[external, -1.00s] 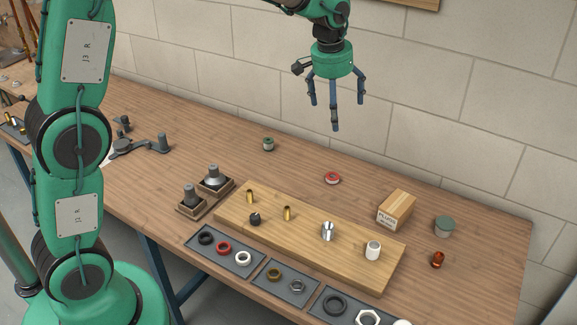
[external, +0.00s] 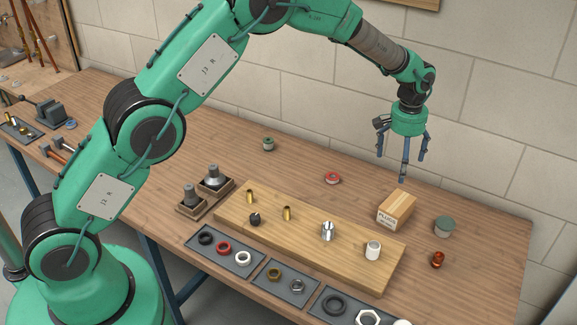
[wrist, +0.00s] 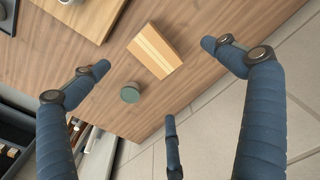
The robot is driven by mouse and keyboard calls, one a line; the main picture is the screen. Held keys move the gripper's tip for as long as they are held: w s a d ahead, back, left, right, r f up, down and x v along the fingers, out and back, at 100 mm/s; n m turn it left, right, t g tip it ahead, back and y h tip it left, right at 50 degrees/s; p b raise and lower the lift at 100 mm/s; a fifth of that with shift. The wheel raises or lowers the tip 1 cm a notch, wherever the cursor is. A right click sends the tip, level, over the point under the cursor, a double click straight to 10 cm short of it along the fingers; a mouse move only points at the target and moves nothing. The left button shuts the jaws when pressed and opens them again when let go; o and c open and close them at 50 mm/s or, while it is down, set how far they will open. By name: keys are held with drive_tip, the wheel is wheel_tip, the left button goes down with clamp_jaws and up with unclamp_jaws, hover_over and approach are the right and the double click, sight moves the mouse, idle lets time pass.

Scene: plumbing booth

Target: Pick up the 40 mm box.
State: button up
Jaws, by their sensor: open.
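The 40 mm box is most likely the small tan carton (external: 396,210) with "PLUGS" printed on its side. It stands on the table right of the wooden board, and its top shows in the wrist view (wrist: 154,50) with a pale stripe across it. My gripper (external: 404,165) has three blue fingers, spread open and empty. It hangs above the table, just above and behind the carton in the external view. In the wrist view the carton lies between two spread fingers, toward the top, and nothing touches it.
A grey-green round container (external: 445,226) stands right of the carton, with a copper fitting (external: 438,259) in front. The wooden board (external: 310,245) carries several fittings. A red-and-white ring (external: 332,179) lies left of the carton. The block wall rises close behind.

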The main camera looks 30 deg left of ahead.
hover_over(402, 204)
wheel_tip(402, 204, down, 5)
drive_tip(key=shift+w+r+p, duration=0.1)
drive_tip(key=shift+r+p, duration=0.1)
drive_tip(key=shift+p, duration=0.2)
drive_tip(key=shift+f, duration=4.25)
drive_tip(key=shift+f, duration=0.1)
drive_tip(key=shift+f+p, duration=0.35)
drive_tip(key=shift+f, duration=2.2)
drive_tip(key=c, duration=1.4)
drive_tip(key=shift+r, duration=0.15)
